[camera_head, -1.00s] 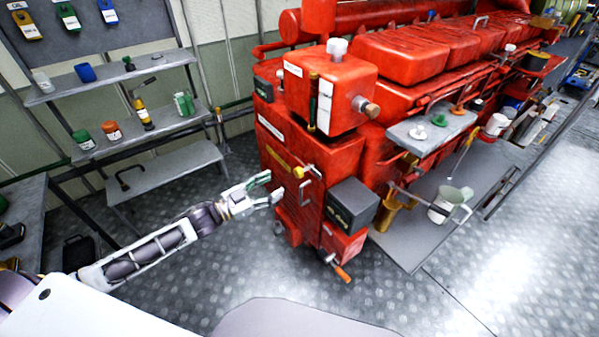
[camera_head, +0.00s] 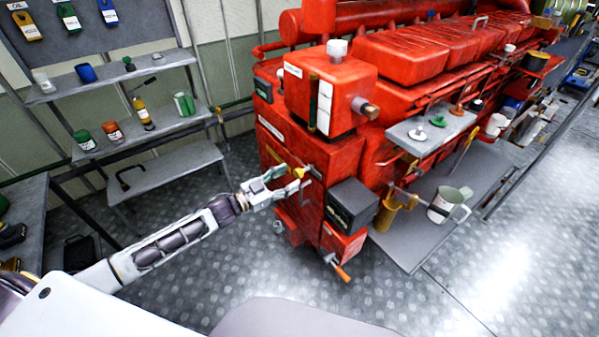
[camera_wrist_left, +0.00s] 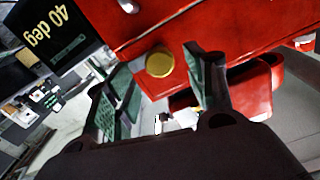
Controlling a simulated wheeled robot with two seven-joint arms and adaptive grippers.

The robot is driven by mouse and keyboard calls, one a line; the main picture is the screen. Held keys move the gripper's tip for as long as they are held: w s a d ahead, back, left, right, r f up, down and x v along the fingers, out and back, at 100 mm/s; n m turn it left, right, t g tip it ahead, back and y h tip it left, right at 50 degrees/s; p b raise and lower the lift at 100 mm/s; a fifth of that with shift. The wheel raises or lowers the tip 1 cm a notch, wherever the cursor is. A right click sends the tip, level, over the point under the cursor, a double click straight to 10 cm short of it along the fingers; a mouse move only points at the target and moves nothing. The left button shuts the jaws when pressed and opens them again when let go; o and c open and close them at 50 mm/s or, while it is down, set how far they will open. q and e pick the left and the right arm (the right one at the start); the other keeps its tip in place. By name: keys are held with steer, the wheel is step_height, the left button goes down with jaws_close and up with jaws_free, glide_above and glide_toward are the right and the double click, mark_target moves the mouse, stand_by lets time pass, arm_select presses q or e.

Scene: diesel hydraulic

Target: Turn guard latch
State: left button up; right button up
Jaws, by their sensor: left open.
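A yellow latch knob (camera_head: 299,172) sits on the front face of the red engine cabinet (camera_head: 330,155). My left gripper (camera_head: 290,183) is open at that face, with its fingertips close to the knob. In the left wrist view the round yellow end of the knob (camera_wrist_left: 160,63) appears between the two green-padded fingers of my left gripper (camera_wrist_left: 157,66). Red surface shows behind it. I cannot tell whether a finger touches the knob. In the head view the fingers partly cover the area below the knob. My right gripper is out of view.
A dark box (camera_head: 350,205) juts from the cabinet right of my gripper; its "40 deg" label shows in the wrist view (camera_wrist_left: 45,35). An orange-handled valve (camera_head: 341,272) sticks out low. Shelves with bottles (camera_head: 135,70) stand at left. The front floor is open.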

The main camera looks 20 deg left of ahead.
mark_target(296, 174)
arm_select(q)
steer(key=shift+x, duration=1.45)
steer(key=shift+p+x, duration=0.3)
steer(key=shift+x, duration=1.05)
steer(key=c, duration=1)
